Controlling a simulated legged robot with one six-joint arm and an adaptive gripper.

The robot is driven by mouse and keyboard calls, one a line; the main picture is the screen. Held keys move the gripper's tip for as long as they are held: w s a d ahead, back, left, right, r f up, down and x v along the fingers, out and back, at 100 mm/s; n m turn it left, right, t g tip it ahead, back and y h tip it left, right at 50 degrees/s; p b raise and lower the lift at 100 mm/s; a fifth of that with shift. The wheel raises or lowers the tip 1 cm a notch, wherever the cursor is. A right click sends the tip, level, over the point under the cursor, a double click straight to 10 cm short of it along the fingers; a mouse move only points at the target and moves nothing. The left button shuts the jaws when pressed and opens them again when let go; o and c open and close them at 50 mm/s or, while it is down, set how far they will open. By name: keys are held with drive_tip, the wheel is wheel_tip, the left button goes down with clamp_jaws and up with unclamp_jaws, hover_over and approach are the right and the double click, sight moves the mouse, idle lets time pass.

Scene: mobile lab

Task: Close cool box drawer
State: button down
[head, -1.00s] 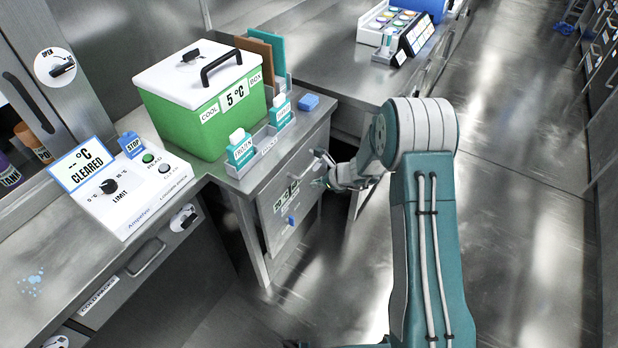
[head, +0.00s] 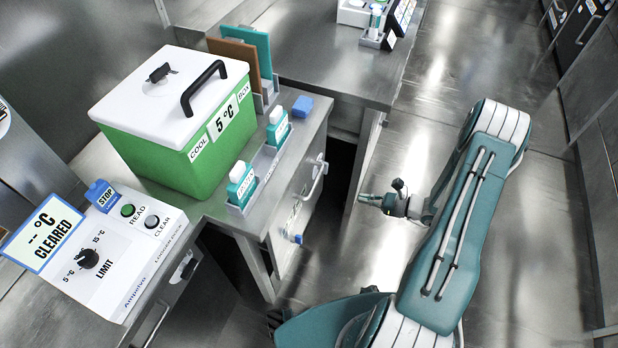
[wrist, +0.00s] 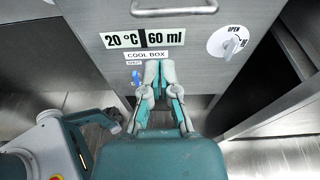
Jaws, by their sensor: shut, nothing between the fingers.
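The drawer (head: 294,208) is in the cabinet below the green cool box (head: 175,140). Its front is seen at a steep angle in the head view and appears about flush with the cabinet. The drawer front also fills the upper middle of the wrist view (wrist: 195,62), with a "20 °C 60 ml" label, a "COOL BOX" label and a metal handle (wrist: 174,10) at the top. My gripper (head: 364,199) is shut and empty, in the air to the right of the drawer front and apart from it. Its fingertips (wrist: 160,66) show below the labels.
A logger panel (head: 110,250) with a knob and buttons stands at left. Bottles (head: 241,182) sit in a rack beside the cool box. Bare floor (head: 385,245) lies below my gripper.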

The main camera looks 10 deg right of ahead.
approach(300, 182)
drive_tip(key=w+a+f, duration=0.1)
drive_tip(key=a+f, duration=0.1)
drive_tip(key=shift+r, duration=0.2)
drive_tip(key=shift+a, duration=0.1)
idle(0.3)
drive_tip(key=x, duration=0.2)
drive_tip(key=r+x, duration=0.1)
drive_tip(key=x, duration=0.2)
drive_tip(key=shift+w, duration=0.2)
drive_tip(key=shift+r, duration=0.1)
